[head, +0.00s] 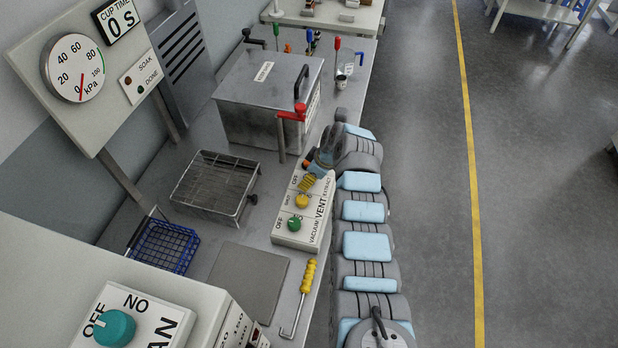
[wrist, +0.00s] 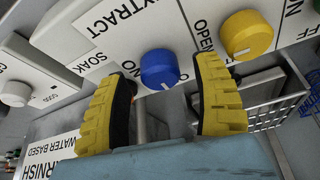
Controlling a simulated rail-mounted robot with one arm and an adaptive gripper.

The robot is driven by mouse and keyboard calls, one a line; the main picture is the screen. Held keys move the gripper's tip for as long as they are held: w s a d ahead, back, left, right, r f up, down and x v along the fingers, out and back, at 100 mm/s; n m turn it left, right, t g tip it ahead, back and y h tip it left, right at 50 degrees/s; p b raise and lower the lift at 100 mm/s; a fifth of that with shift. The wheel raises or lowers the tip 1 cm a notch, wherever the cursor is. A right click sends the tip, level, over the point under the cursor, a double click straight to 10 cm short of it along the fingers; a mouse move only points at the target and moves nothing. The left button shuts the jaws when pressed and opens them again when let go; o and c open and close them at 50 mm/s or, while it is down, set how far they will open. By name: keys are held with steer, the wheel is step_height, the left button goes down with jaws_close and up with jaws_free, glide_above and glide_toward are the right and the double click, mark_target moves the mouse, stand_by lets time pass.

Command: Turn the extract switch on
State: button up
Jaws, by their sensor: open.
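The switch box (head: 285,235) lies on the bench with its labels reading VACUUM, VENT and EXTRACT. My gripper (head: 312,178) is over its far end, beside the EXTRACT label, and hides the knob there. In the wrist view a blue knob (wrist: 159,69) sits between the open yellow fingers of my gripper (wrist: 162,75), near the EXTRACT label. One finger is on each side; I cannot tell whether they touch it. The yellow vent knob (head: 301,200) also shows in the wrist view (wrist: 245,36). The green vacuum knob (head: 294,223) is farther along.
A metal tank (head: 262,110) with a red-handled lever (head: 291,115) stands just behind the gripper. A wire tray (head: 215,185), a blue basket (head: 163,245) and a yellow-handled hook (head: 303,290) are on the bench. The floor to the right is clear.

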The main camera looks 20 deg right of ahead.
steer(key=shift+a+f, duration=0.15)
steer(key=shift+f, duration=0.35)
steer(key=shift+w, duration=0.1)
steer(key=c, duration=1.2)
